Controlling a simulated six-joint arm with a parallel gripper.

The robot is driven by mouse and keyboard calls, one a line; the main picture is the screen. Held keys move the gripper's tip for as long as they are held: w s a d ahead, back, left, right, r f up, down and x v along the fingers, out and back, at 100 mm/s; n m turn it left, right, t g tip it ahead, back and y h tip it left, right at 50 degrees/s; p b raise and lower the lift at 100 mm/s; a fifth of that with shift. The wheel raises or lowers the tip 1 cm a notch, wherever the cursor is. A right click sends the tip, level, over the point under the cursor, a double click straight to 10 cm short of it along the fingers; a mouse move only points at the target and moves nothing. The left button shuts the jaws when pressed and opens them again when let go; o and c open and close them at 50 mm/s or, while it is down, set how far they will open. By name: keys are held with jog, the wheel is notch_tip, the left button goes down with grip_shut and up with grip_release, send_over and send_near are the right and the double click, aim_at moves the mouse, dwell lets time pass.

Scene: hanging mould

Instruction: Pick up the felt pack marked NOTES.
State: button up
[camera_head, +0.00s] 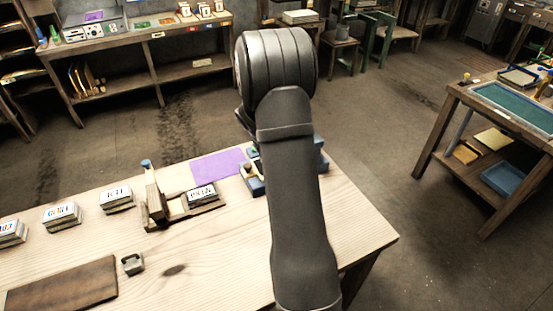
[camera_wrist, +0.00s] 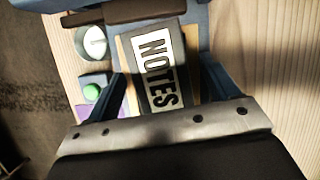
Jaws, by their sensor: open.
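The felt pack marked NOTES (camera_wrist: 160,68) is a dark block with a white label and black letters, seen in the wrist view. It lies in a blue holder (camera_wrist: 190,38) with pale strips along its sides. My gripper (camera_wrist: 163,82) is open, with one blue finger on each side of the pack. I cannot tell whether either finger touches it. In the head view my arm hides the pack and gripper; only parts of the blue holder (camera_head: 255,186) show beside the arm.
A wooden fixture (camera_head: 158,208) with a labelled pack (camera_head: 202,194) stands left of my arm, in front of a purple sheet (camera_head: 218,165). Several labelled packs (camera_head: 62,214) line the table's left. A small grey weight (camera_head: 132,263) and brown board (camera_head: 62,287) lie nearer.

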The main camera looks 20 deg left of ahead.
jog(key=c, duration=1.1)
jog(key=shift+r, duration=0.1)
